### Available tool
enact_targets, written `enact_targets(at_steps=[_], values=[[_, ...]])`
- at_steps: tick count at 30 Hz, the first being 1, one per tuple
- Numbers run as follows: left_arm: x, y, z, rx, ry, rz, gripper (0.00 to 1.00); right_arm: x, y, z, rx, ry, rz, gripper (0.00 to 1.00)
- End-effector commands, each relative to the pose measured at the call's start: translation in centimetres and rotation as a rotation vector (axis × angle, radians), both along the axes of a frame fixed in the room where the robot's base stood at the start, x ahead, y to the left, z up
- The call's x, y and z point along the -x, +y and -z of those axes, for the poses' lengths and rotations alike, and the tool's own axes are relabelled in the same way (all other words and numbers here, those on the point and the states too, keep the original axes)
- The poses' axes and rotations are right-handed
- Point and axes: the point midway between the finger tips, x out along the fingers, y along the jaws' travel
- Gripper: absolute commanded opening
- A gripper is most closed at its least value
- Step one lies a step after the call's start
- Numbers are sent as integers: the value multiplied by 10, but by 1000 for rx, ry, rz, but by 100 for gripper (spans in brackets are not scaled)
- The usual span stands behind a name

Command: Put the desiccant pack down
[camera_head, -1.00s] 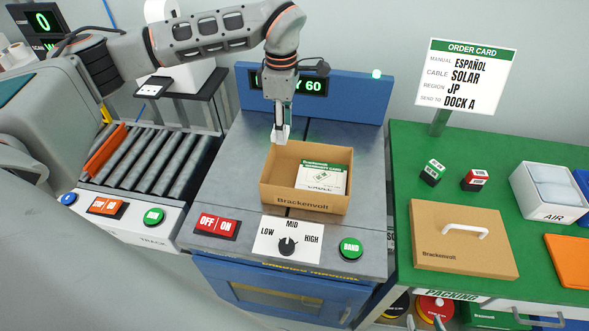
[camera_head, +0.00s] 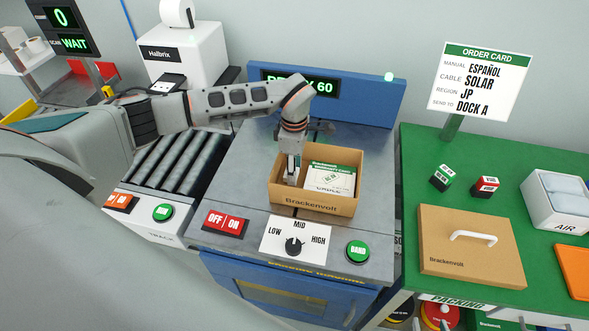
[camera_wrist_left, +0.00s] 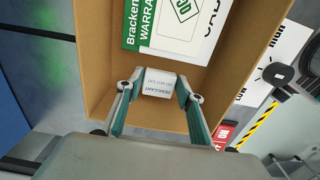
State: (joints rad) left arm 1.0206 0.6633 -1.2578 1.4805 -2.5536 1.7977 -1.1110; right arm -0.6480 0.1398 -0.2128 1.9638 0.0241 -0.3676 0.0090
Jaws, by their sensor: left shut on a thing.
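The desiccant pack (camera_wrist_left: 158,83) is a small white block with printed text, seen in the left wrist view between the fingertips. My left gripper (camera_head: 291,178) is shut on it, and it also shows in the left wrist view (camera_wrist_left: 157,90). The gripper points down inside the open brown Brackenvolt carton (camera_head: 312,204), in its left part. A white and green printed card or booklet (camera_head: 330,179) lies in the carton to the right of the gripper. Whether the pack touches the carton floor I cannot tell. My right gripper is not in view.
The carton stands on the grey machine top (camera_head: 238,185), behind the LOW-MID-HIGH dial (camera_head: 294,246) and the OFF/ON switch (camera_head: 226,223). A roller track (camera_head: 178,160) is at left. A green packing bench (camera_head: 415,165) at right holds a brown lid (camera_head: 470,250).

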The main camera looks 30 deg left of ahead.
Motion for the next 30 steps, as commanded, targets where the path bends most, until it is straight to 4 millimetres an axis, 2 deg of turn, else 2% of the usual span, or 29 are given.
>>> enact_targets(at_steps=[23, 24, 25, 26, 30], values=[[-1, 0, 15, -1, -2, 1, 22, 1, 0, 5, 1, 3, 0, 37], [-1, 0, 15, -1, -2, 1, 42, 1, 0, 5, 1, 2, 0, 37], [-1, 0, 15, 0, -2, 1, 50, 0, 0, 5, 0, 1, 0, 37], [-1, 0, 15, 0, -2, 1, 54, 0, 0, 4, 0, 1, 0, 37], [-1, 0, 15, 0, -2, 1, 54, 0, 0, 3, 0, -1, 1, 37]])
